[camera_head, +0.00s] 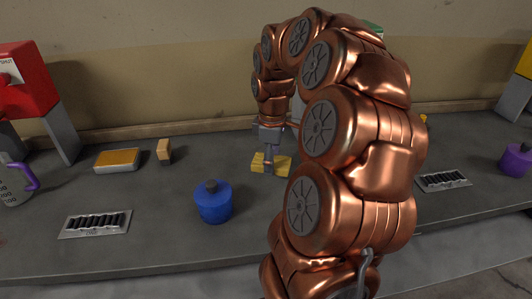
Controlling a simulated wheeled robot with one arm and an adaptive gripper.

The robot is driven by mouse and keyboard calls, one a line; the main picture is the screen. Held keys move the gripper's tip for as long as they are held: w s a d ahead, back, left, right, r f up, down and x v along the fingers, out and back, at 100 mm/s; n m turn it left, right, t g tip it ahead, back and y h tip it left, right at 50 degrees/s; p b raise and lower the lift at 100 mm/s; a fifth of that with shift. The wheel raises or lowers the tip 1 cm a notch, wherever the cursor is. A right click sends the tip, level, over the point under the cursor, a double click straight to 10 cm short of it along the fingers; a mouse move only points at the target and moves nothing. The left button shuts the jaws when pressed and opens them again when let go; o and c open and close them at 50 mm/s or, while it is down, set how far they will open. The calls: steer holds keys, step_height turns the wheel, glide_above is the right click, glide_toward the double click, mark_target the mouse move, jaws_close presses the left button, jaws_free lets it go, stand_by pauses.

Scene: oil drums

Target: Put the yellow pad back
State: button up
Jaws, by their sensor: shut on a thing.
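My copper arm reaches down to the grey worktop, and my gripper (269,162) is at its end near the back of the bench. It is shut on a yellow pad (283,167), a flat bright yellow piece that shows on both sides of the fingers. The pad is low, at or just above the worktop; I cannot tell whether it touches. The fingers hide the pad's middle.
A pale tray with an orange-yellow top (118,159) and a small tan block (164,151) stand to the left. A blue pot (213,202) is in front.

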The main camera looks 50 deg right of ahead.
steer(key=w+d, duration=0.1)
steer(key=w, duration=0.1)
steer(key=w+d, duration=0.2)
steer(key=w+d+p, duration=0.1)
steer(key=w, duration=0.1)
steer(key=shift+w+d+f, duration=0.1)
steer(key=shift+d+f, duration=0.15)
steer(key=shift+f, duration=0.15)
steer(key=shift+f+p, duration=0.35)
steer(key=shift+f, duration=1.4)
steer(key=shift+f, duration=0.2)
steer(key=o, duration=1.2)
steer(key=shift+r, duration=0.15)
step_height(320, 180, up, 12)
steer(key=shift+r+b, duration=0.1)
steer(key=shift+b, duration=0.5)
